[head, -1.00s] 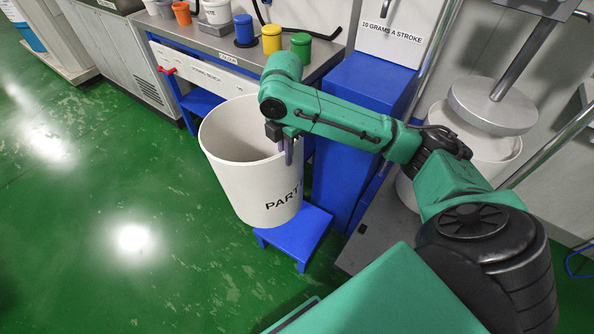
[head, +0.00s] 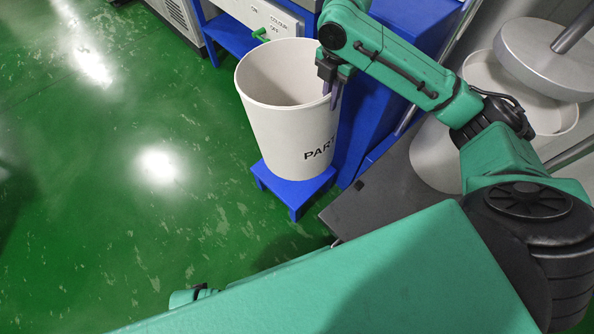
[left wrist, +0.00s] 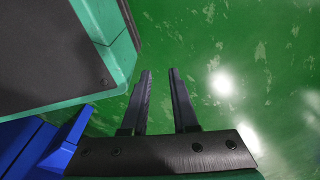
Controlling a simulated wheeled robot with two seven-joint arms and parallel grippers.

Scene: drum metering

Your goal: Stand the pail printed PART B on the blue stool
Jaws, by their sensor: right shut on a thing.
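The white pail (head: 285,130), with PART showing on its side and the rest of the print turned out of sight, is upright over the blue stool (head: 294,196). The pail's base covers most of the stool top; I cannot tell for sure whether it touches. My right gripper (head: 333,92) is shut on the pail's right rim, its fingers pointing down. My left gripper (left wrist: 159,73) shows in the left wrist view, open and empty above the green floor.
A blue cabinet (head: 372,95) stands close behind and right of the pail. A bench panel (head: 262,14) with a green lever (head: 260,34) is behind it. A large white tub (head: 440,150) under a round metal plate (head: 540,60) is at right. The floor at left is clear.

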